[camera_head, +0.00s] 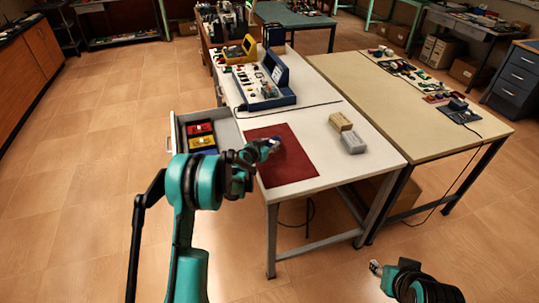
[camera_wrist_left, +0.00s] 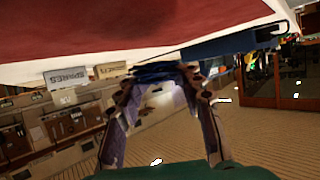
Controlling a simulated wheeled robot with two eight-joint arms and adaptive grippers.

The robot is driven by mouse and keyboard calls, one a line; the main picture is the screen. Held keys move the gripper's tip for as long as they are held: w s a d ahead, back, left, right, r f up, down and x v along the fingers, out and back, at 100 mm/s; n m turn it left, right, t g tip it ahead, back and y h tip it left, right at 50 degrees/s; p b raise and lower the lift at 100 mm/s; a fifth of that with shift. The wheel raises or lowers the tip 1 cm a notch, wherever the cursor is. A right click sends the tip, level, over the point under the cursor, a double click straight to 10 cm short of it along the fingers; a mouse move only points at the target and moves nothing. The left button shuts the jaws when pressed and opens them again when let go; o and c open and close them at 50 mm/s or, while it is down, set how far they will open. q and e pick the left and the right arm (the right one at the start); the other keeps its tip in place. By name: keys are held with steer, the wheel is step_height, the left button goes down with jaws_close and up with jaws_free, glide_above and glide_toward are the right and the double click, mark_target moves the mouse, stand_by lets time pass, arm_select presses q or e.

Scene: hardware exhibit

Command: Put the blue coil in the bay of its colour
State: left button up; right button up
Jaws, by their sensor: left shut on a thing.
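My left gripper (camera_head: 268,145) is above the dark red mat (camera_head: 292,170) on the white table. It is shut on the blue coil (camera_head: 275,141), which shows as a small blue bit at the fingertips. In the left wrist view the blue coil (camera_wrist_left: 155,72) sits between the fingertips, with the mat (camera_wrist_left: 120,25) beyond. An open drawer (camera_head: 226,131) at the table's left side holds a red bay (camera_head: 200,129), a yellow bay (camera_head: 202,141) and a dark blue bay at the front, partly hidden by my arm. My right gripper (camera_head: 376,267) is low at the bottom right, away from the table; its fingers are too small to read.
A tan box (camera_head: 340,121) and a grey box (camera_head: 353,142) stand right of the mat. A blue open case (camera_head: 265,88) and a yellow case (camera_head: 240,50) stand farther back. A beige table (camera_head: 400,95) adjoins on the right.

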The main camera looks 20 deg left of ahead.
arm_select(q)
steer(key=shift+a+f, duration=0.25)
steer(key=shift+f, duration=0.25)
steer(key=shift+f+b, duration=0.95)
steer(key=shift+f, duration=0.7)
steer(key=shift+f, duration=0.15)
steer(key=o, duration=1.2)
